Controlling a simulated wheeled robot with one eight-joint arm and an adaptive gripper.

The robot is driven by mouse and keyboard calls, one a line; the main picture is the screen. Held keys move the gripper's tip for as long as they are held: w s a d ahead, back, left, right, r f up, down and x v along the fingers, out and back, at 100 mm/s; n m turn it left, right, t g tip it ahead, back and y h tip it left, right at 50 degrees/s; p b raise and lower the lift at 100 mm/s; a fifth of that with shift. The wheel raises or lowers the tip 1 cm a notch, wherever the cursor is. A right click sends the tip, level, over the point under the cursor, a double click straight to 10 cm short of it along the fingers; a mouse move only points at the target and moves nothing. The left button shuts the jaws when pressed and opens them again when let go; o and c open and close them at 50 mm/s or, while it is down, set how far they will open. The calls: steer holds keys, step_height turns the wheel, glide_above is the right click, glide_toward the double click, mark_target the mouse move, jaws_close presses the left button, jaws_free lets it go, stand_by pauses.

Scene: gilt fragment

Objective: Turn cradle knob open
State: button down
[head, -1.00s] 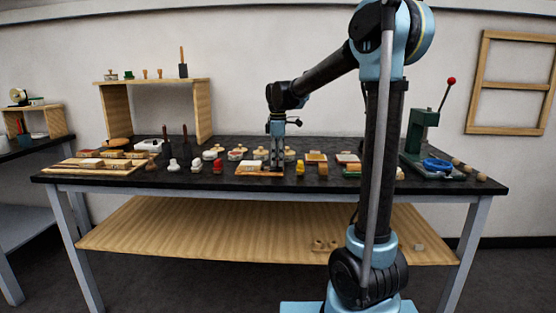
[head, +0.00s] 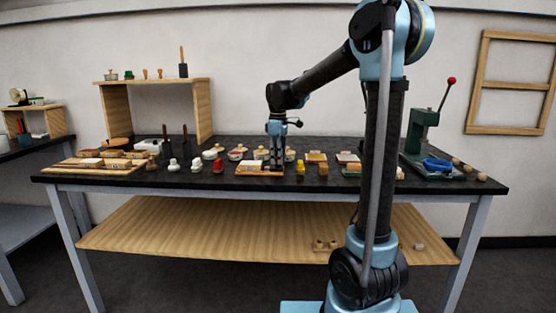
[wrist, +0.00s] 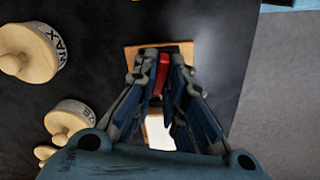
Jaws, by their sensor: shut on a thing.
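The wooden cradle (head: 250,173) lies near the front edge of the black bench in the head view. In the wrist view its tan frame (wrist: 186,49) shows beyond my fingers, with a pale patch nearer the palm. My gripper (wrist: 163,76) points down at the cradle and is shut on a red piece (wrist: 162,73), which I take to be the cradle knob. The fingers hide most of the knob, so its angle cannot be told. In the head view my gripper (head: 274,162) stands over the cradle's right part.
A wooden pot marked WAX (wrist: 26,54) and another round pot (wrist: 70,119) stand left of my fingers in the wrist view. A yellow piece (head: 300,169) stands close right of the cradle. A green press (head: 422,135) is at the bench's right end.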

steer(key=m, duration=0.7)
steer(key=shift+w, duration=0.1)
steer(key=m, duration=0.7)
steer(key=shift+m, duration=0.3)
steer(key=c, duration=1.6)
jaws_free()
steer(key=shift+c, duration=0.2)
steer(key=shift+r, duration=0.1)
step_height(320, 180, up, 12)
